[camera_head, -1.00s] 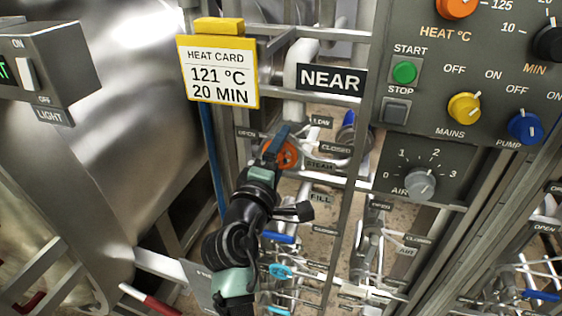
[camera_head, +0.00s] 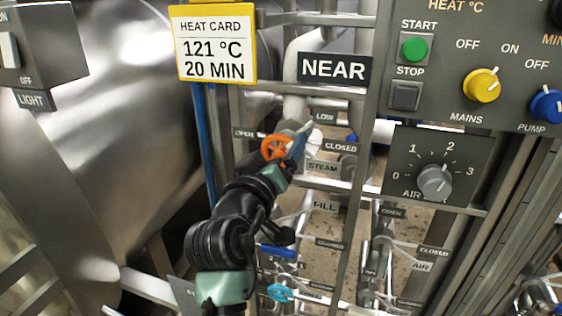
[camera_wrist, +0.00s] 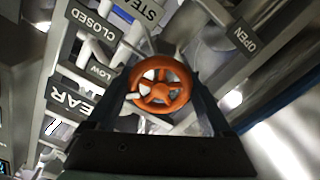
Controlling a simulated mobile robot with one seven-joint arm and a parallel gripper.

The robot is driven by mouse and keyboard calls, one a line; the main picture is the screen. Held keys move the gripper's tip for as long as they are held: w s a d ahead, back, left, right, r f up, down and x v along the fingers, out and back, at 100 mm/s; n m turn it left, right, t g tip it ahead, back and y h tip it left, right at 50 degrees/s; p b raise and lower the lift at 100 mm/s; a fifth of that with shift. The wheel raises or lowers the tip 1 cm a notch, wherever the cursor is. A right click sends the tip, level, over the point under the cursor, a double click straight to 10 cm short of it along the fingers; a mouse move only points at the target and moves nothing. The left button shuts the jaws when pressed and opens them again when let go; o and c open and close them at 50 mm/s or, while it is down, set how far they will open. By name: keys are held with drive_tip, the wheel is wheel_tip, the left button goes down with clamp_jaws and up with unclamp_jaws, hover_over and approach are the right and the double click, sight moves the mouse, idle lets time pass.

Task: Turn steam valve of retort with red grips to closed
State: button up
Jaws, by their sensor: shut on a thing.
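The orange handwheel (camera_head: 275,148) is on the pipework near the STEAM label (camera_head: 323,167). An OPEN label (camera_head: 244,133) is on its left and a CLOSED label (camera_head: 340,147) on its right. My gripper (camera_head: 298,142) reaches it from below, with its blue fingers slanting up and right across the wheel's right side. In the wrist view the handwheel (camera_wrist: 160,85) lies between the two fingers of my gripper (camera_wrist: 162,78), which is shut on it. The fingertips are partly hidden behind the wheel. I cannot tell the valve's exact setting. No red grips show now.
The NEAR sign (camera_head: 334,68) and heat card (camera_head: 214,45) hang above. The control panel (camera_head: 440,175) stands close on the right. Below are a blue handle (camera_head: 277,252) and a cyan handwheel (camera_head: 281,292). A vertical rail (camera_head: 352,190) stands just right of the valve.

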drive_tip(key=m+b, duration=0.3)
drive_tip(key=m, duration=0.1)
drive_tip(key=shift+f+m, duration=0.15)
drive_tip(key=shift+m, duration=0.15)
drive_tip(key=shift+m+b, duration=1.45)
drive_tip(key=shift+m, duration=0.85)
drive_tip(key=shift+r, duration=0.2)
drive_tip(key=o, duration=1.1)
drive_tip(key=shift+o, duration=0.2)
drive_tip(key=shift+s, duration=0.1)
drive_tip(key=v, duration=1.2)
drive_tip(key=shift+s+b, duration=0.3)
drive_tip(key=shift+s, duration=0.1)
drive_tip(key=shift+a+r, duration=0.1)
drive_tip(key=shift+r, duration=0.05)
